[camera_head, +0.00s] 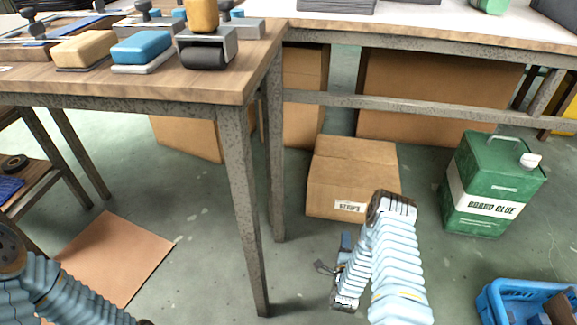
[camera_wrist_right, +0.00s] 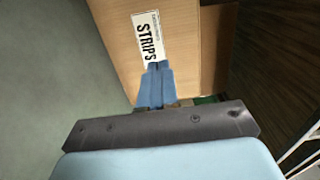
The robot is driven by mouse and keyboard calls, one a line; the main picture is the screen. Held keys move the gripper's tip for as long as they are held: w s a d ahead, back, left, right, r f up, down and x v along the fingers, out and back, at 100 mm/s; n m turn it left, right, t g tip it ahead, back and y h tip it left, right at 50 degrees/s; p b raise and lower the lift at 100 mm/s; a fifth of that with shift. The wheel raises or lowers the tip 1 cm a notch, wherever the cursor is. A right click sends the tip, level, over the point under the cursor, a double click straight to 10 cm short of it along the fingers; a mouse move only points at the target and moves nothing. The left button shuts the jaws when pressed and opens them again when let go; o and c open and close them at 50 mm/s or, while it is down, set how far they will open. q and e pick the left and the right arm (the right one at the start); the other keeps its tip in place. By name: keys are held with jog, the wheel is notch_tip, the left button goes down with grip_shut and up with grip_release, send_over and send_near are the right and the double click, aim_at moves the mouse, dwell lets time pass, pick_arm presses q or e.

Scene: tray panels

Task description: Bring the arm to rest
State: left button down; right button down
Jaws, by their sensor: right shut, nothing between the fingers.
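My right arm (camera_head: 390,255) is pale blue and hangs down in the lower middle right of the head view, in front of the wooden table. My right gripper (camera_head: 346,241) is low, beside the forearm, and small in that view. In the right wrist view its two blue fingers (camera_wrist_right: 157,68) are together, with nothing between them. They overlap the lower edge of a box's STRIPS label; I cannot tell the distance to the box. My left arm (camera_head: 50,290) shows at the lower left corner of the head view, and its gripper is out of frame.
A cardboard box marked STRIPS (camera_head: 335,178) stands on the floor behind my right arm. A green glue can (camera_head: 488,190) and a blue crate (camera_head: 490,303) are to the right. The table's metal leg (camera_head: 245,200) stands to the left. Open floor lies between.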

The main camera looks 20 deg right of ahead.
jog(key=a+f+n+g+y, duration=0.1)
jog(key=a+n+g+y, duration=0.1)
jog(key=a, duration=0.3)
jog(key=a+f+n+g+y, duration=0.1)
jog(key=a+n+g+y, duration=0.1)
jog(key=a+n, duration=0.3)
jog(key=a+f+n+g+y, duration=0.1)
jog(key=a+n+y, duration=0.2)
jog(key=a+y, duration=0.1)
jog(key=shift+a+n+g+y, duration=0.3)
jog(key=shift+a+n+g, duration=0.1)
jog(key=shift+a, duration=0.15)
jog(key=s+a+r+n+g+y, duration=0.2)
jog(key=s+a+n+g, duration=0.25)
jog(key=s+a, duration=0.2)
jog(key=s+a+r+n+g+y, duration=0.2)
jog(key=s+a+n+g+y, duration=0.15)
jog(key=s+a+n, duration=0.35)
notch_tip(320, 180, up, 16)
jog(key=s+p, duration=0.3)
jog(key=p, duration=1.2)
jog(key=shift+a+f+g+h+p, duration=0.15)
jog(key=shift+f+g+h+p, duration=0.1)
jog(key=shift+g+h+p, duration=0.15)
